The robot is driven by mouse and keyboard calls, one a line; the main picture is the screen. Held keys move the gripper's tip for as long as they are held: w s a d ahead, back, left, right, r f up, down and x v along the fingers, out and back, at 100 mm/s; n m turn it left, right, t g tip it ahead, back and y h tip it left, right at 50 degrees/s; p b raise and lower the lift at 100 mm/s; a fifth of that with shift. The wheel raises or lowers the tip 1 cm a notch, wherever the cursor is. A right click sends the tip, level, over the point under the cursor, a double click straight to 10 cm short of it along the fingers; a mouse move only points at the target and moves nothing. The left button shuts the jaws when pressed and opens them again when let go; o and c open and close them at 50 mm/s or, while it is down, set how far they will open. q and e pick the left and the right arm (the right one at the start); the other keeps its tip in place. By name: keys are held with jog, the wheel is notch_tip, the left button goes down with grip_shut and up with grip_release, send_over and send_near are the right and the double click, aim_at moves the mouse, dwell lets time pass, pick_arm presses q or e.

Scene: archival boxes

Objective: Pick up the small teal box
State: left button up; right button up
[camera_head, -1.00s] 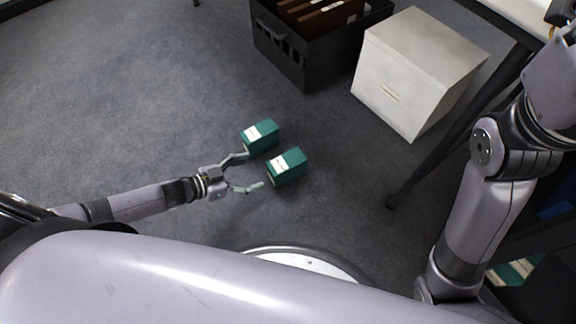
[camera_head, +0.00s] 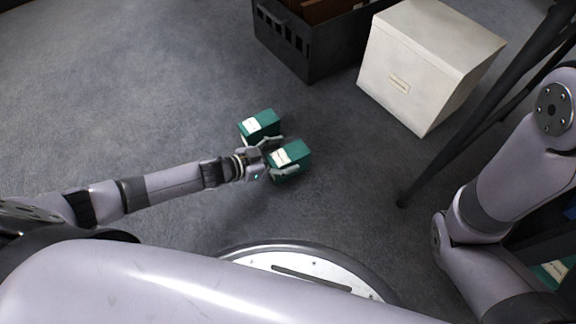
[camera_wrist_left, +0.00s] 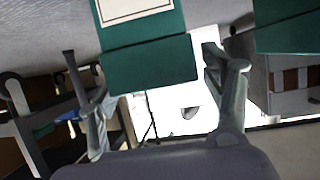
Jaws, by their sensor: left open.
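Two small teal boxes with pale labels are close together on the grey floor. My left gripper (camera_head: 283,157) is open, with its fingers on either side of the nearer teal box (camera_head: 292,155). In the left wrist view this box (camera_wrist_left: 150,62) shows between the two spread fingers; I cannot tell whether they touch it. The other teal box (camera_head: 261,125) lies just beyond the far finger, and a teal box also shows at the upper right of the wrist view (camera_wrist_left: 288,32). My right arm is at the right of the head view, its gripper out of view.
A white archival box (camera_head: 425,65) and a dark crate (camera_head: 310,50) with brown folders stand at the back. A dark table leg (camera_head: 470,120) slants down on the right. More teal items (camera_head: 553,272) show at the lower right. The floor on the left is clear.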

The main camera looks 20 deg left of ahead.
pick_arm(q)
jog(key=shift+b+x, duration=0.35)
jog(key=shift+x, duration=0.65)
jog(key=shift+r, duration=0.1)
jog(key=shift+c, duration=0.5)
jog(key=c, duration=1.3)
jog(key=shift+c, duration=0.5)
jog(key=shift+r, duration=0.1)
